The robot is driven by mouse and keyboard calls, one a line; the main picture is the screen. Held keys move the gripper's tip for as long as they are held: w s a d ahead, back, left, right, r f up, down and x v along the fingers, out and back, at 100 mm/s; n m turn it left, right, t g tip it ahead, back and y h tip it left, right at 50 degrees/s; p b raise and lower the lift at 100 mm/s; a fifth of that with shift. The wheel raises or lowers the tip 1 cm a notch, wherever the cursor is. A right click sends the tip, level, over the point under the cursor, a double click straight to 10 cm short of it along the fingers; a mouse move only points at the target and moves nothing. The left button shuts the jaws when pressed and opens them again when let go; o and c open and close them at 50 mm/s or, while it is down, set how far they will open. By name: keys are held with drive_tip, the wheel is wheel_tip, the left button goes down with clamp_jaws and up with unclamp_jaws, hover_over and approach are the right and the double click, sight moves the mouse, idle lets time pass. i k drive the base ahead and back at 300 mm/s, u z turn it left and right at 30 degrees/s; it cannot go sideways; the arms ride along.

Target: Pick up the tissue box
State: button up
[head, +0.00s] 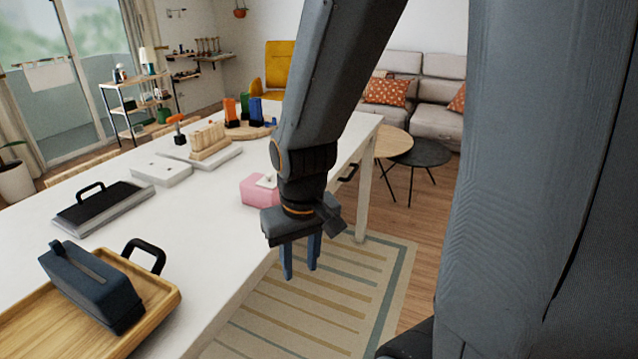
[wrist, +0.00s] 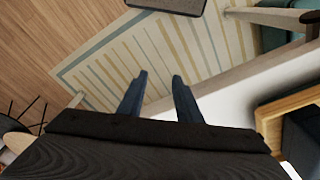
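The tissue box (head: 256,191) is pink, with a white tissue showing on top. It sits near the right edge of the long white table in the head view, its right side hidden behind my wrist. My gripper (head: 301,270) points down over the rug, just off the table's edge and nearer the camera than the box. Its two blue fingers are apart with nothing between them. The fingers also show in the wrist view (wrist: 159,76), with rug beyond them. I cannot make out the tissue box in the wrist view.
On the white table (head: 205,254) lie a wooden tray (head: 62,332) with a dark caddy (head: 92,283), a black-handled tray (head: 103,207), a white block (head: 161,170) and a wooden rack (head: 209,141). Two round tables (head: 420,153) stand beyond. The middle tabletop is clear.

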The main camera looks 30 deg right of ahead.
sight(251, 194)
drive_tip(key=u, duration=0.15)
drive_tip(key=k, duration=0.3)
drive_tip(key=z, duration=0.9)
drive_tip(key=i, duration=0.45)
drive_tip(key=u, duration=0.8)
drive_tip(key=i, duration=0.5)
